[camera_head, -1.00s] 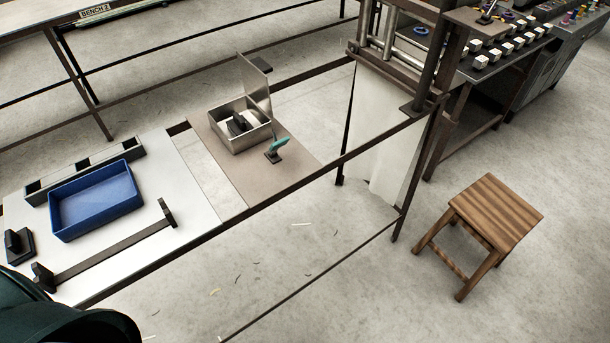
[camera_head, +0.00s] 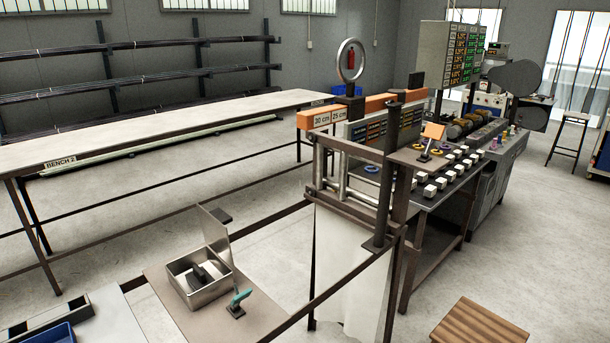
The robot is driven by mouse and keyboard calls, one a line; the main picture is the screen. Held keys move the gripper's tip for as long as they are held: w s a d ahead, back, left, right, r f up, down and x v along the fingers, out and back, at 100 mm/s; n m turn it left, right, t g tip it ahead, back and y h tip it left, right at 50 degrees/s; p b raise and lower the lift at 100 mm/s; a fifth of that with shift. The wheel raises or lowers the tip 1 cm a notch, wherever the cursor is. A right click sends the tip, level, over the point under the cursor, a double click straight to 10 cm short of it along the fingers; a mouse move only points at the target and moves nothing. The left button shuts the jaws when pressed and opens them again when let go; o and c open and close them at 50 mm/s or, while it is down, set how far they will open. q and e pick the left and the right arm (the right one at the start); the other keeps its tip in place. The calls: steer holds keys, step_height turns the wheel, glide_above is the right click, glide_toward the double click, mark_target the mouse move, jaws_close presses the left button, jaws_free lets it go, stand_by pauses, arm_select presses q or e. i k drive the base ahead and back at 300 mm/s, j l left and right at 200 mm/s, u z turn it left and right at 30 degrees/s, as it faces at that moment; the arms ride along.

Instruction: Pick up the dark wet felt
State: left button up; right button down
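An open metal box (camera_head: 199,279) with its lid raised stands on a brown board at the lower left. A dark object (camera_head: 198,271) lies inside it; it may be the dark wet felt, but it is too small to tell. A teal-handled tool (camera_head: 239,298) with a dark base stands on the board just right of the box. Neither of my grippers is in view.
A blue tray (camera_head: 55,338) shows at the lower left edge. A wooden stool (camera_head: 480,325) is at the lower right. A long bench (camera_head: 150,121) runs behind.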

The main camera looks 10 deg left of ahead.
mark_target(200, 277)
steer(key=u, duration=0.7)
steer(key=i+l+u, duration=0.1)
steer(key=l+u, duration=0.55)
steer(key=u, duration=0.15)
steer(key=l+u, duration=0.4)
steer(key=l, duration=0.45)
steer(key=k+l+u, duration=0.15)
steer(key=l, duration=0.8)
steer(key=k+l+u, duration=0.15)
steer(key=l, duration=0.3)
steer(key=i, duration=0.05)
